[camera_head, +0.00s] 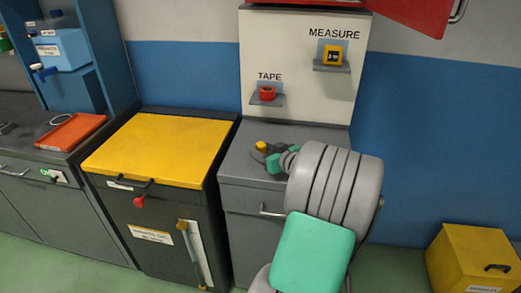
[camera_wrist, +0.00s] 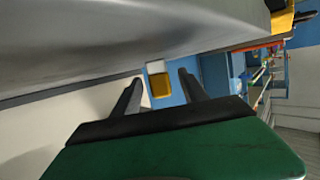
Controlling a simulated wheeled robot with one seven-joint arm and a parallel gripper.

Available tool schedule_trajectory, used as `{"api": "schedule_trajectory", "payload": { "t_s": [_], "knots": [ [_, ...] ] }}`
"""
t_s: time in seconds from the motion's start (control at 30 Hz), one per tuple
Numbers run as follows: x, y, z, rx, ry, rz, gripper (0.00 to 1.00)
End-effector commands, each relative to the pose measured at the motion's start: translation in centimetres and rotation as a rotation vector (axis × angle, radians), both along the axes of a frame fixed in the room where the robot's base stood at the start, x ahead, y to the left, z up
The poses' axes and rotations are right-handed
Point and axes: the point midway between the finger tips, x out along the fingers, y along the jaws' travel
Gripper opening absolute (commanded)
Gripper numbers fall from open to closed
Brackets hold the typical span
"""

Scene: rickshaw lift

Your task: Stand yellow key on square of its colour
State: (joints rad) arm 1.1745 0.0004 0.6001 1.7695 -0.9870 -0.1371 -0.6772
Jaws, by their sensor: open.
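A small yellow item (camera_head: 262,146) shows above the grey cabinet top in the head view, close by my gripper (camera_head: 268,152). It may be the yellow key, but it is too small and partly covered to be sure. My gripper's dark fingers stand apart in the wrist view (camera_wrist: 161,80), with nothing seen held between them. A yellow block on a blue patch, seen beyond the fingers, looks like the measure (camera_wrist: 160,85) on the wall panel. I cannot make out a yellow square in either view.
The grey cabinet (camera_head: 245,175) stands beside a cabinet with a yellow lid (camera_head: 160,145). Above it, a red tape (camera_head: 267,93) and the yellow measure (camera_head: 333,55) sit on small wall shelves. A yellow box (camera_head: 470,262) is on the floor at right.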

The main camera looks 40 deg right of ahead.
Motion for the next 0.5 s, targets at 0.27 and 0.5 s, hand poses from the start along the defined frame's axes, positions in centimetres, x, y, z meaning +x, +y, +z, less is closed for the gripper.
{"api": "schedule_trajectory", "payload": {
  "t_s": [0.27,0.5],
  "knots": [
    [-0.06,-0.01,0.02,0.000,0.000,-0.001,0.40],
    [-0.06,0.00,0.03,0.001,-0.001,0.000,0.21]
  ]
}}
